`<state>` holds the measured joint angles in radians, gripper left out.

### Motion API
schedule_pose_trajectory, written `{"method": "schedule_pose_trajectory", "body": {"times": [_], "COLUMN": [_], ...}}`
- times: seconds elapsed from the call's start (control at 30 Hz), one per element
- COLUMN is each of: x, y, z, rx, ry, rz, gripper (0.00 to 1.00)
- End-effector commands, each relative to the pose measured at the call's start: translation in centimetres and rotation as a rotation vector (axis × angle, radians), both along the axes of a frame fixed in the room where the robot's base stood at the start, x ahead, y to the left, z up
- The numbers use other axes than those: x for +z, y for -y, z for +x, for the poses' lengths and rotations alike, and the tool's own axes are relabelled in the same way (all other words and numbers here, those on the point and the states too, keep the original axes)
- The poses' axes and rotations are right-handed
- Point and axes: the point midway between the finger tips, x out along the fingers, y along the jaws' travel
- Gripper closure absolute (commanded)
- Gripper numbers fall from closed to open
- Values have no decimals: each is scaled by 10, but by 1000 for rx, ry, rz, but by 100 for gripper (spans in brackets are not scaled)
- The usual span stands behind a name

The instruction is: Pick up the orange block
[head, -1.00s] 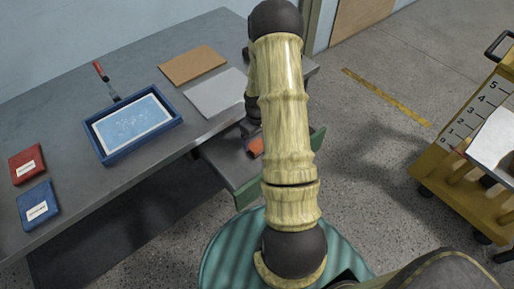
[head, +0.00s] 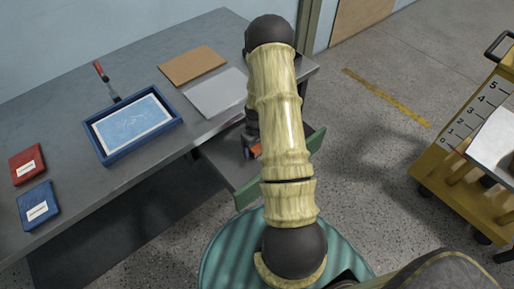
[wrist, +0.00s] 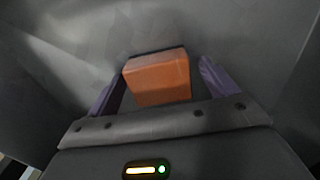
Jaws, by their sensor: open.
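The orange block (wrist: 158,78) lies on a grey surface and sits between the two purple fingers of my gripper (wrist: 160,85) in the wrist view. The fingers are apart, with a gap visible on each side of the block. In the head view only a small part of the orange block (head: 256,151) shows beside my arm, inside an open drawer with green edges (head: 247,192). My gripper (head: 250,150) is down in that drawer, mostly hidden behind my arm.
The grey table (head: 70,210) holds a blue tray (head: 172,125), a red box (head: 27,163), a blue box (head: 38,205), a brown board (head: 192,65) and a grey sheet (head: 217,92). A yellow cart (head: 455,170) stands at the right. Open floor lies between.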

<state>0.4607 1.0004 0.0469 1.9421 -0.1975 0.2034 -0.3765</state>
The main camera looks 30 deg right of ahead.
Motion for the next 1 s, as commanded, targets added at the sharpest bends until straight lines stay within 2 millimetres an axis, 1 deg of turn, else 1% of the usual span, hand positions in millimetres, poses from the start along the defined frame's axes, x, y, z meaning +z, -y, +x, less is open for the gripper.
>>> {"method": "schedule_pose_trajectory", "body": {"times": [0.2, 0.23, 0.37, 0.4, 0.47, 0.5, 0.77, 0.87, 1.0], "x": [0, 0, 0, 0, 0, 0, 2, 9, 27], "y": [0, 0, 0, 0, 0, 0, 0, 0, 0], "z": [0, 0, 0, 0, 0, 0, 0, 1, 1], "rx": [0, 0, 0, 0, 0, 0, 0, 0, 0], "ry": [0, 0, 0, 0, 0, 0, 1, 3, 4], "rz": [0, 0, 0, 0, 0, 0, 0, -1, -1], "gripper": [15, 17, 42, 50, 62, 66, 66, 66, 66]}}
